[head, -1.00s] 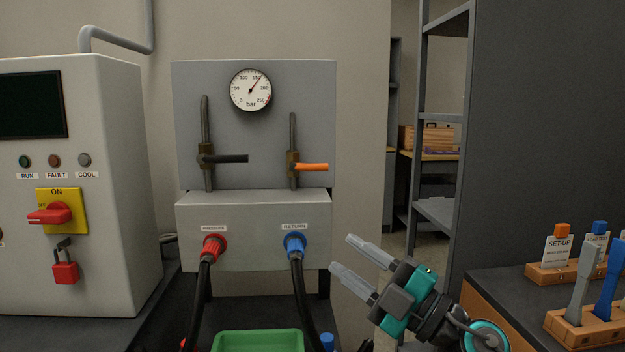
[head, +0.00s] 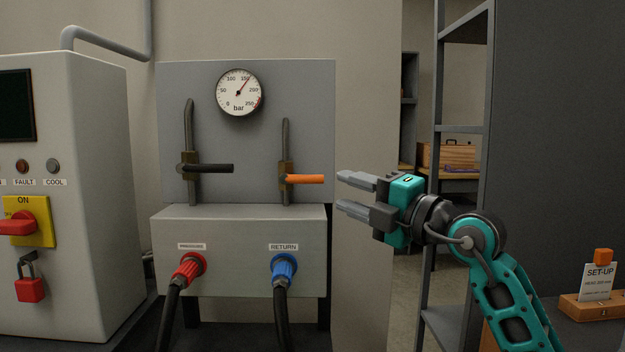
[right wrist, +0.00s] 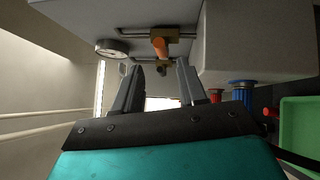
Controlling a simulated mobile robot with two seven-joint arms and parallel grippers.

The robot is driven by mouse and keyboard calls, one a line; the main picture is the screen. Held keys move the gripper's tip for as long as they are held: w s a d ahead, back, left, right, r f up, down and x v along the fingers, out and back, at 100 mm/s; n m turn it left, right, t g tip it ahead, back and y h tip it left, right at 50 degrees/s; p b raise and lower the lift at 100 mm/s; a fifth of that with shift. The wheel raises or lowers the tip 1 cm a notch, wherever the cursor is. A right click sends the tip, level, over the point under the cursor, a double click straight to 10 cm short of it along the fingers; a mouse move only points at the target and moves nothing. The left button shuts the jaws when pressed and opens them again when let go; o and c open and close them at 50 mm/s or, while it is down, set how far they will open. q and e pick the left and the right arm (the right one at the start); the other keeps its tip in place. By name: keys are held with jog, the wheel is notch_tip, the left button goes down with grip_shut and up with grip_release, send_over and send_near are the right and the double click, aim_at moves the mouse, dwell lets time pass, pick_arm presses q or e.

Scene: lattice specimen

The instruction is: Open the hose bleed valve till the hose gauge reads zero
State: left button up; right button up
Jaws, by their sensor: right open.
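The round hose gauge (head: 239,92) sits high on the grey panel; its needle points up and right, near 150 bar. Below it are two valves on vertical pipes: one with a black lever (head: 213,168) and one with an orange lever (head: 304,179). Both levers lie level, pointing right. My right gripper (head: 340,193) is open and empty, just right of the orange lever's tip and apart from it. In the right wrist view, the orange lever (right wrist: 160,47) shows beyond the open fingers, with the gauge (right wrist: 112,47) to its left. My left gripper is not in view.
A grey box below carries a red PRESSURE hose coupling (head: 188,267) and a blue RETURN coupling (head: 285,267). A cabinet with a red switch (head: 18,222) and red padlock (head: 30,289) stands left. A shelf (head: 455,130) stands right. The green tray (right wrist: 300,120) shows in the wrist view.

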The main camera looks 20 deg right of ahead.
aim_at(317, 181)
jog(key=x, duration=0.9)
jog(key=shift+c, duration=0.3)
grip_shut()
